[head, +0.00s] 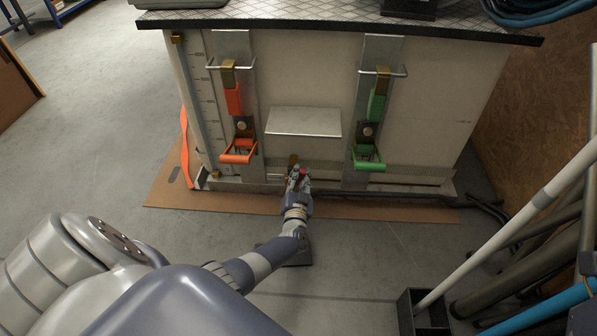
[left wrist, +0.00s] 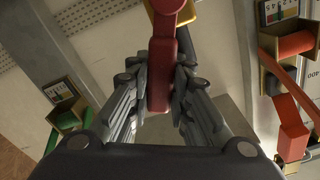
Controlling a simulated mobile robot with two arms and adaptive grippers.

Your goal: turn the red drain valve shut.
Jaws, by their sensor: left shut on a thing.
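The red drain valve handle (head: 302,172) is low on the front of the pale tank (head: 300,85), near its bottom edge. Brass valve parts (head: 292,160) show just above it. My left gripper (head: 298,181) is at the valve, its arm reaching in from the left and below. In the left wrist view the red handle (left wrist: 160,65) lies between the two grey fingers of my left gripper (left wrist: 159,85), which is shut on it. The fingers hide part of the handle in the head view. My right gripper is not in view.
An orange latch (head: 238,152) and a green latch (head: 368,160) stand on the tank front, either side of a metal plate (head: 303,122). Cardboard (head: 170,192) lies under the tank. Poles (head: 520,215) and pipes crowd the right.

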